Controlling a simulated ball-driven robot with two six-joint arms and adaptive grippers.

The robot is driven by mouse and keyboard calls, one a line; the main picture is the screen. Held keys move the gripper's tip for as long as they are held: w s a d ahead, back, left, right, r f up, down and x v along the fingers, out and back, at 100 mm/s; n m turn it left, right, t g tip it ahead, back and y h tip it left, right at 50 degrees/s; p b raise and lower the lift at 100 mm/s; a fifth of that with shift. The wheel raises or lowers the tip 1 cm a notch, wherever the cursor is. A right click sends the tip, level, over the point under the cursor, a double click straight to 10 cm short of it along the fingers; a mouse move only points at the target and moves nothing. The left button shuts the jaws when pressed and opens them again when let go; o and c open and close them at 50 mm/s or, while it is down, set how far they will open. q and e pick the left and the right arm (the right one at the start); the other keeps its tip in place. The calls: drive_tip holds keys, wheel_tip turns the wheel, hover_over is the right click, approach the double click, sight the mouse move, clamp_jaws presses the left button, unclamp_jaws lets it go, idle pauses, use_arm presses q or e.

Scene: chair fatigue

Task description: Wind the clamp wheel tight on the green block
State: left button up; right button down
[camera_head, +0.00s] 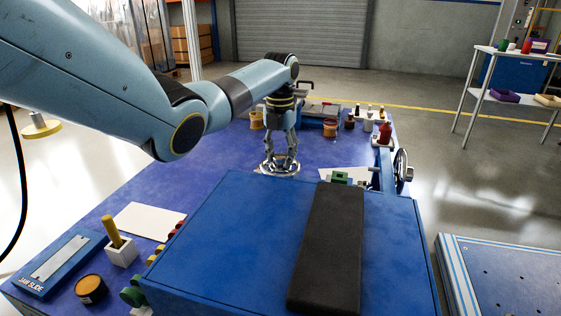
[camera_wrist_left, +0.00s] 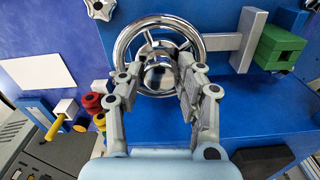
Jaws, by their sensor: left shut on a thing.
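The chrome clamp wheel (camera_wrist_left: 128,42) has a round rim and a rounded hub (camera_wrist_left: 158,76); in the head view the wheel (camera_head: 267,170) lies at the far edge of the blue box. My left gripper (camera_wrist_left: 170,75) is shut on the wheel at its hub, with its fingers inside the rim; in the head view it points down (camera_head: 281,158). A grey bar and upright plate (camera_wrist_left: 247,40) stand right of the wheel. The green block (camera_wrist_left: 278,47) is beside the plate; whether they touch, I cannot tell. My right gripper is not in view.
The blue box (camera_head: 235,235) carries a long black pad (camera_head: 330,245). A second, dark handwheel (camera_head: 401,166) stands to the right. Small containers stand at the back.

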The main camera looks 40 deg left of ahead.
sight(280, 155)
use_arm(q)
drive_tip(key=shift+f, duration=0.1)
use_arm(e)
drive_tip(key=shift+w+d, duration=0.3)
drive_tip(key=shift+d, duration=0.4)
use_arm(q)
drive_tip(key=o, duration=1.1)
drive_tip(key=shift+o, duration=0.2)
wheel_tip(280, 155, up, 12)
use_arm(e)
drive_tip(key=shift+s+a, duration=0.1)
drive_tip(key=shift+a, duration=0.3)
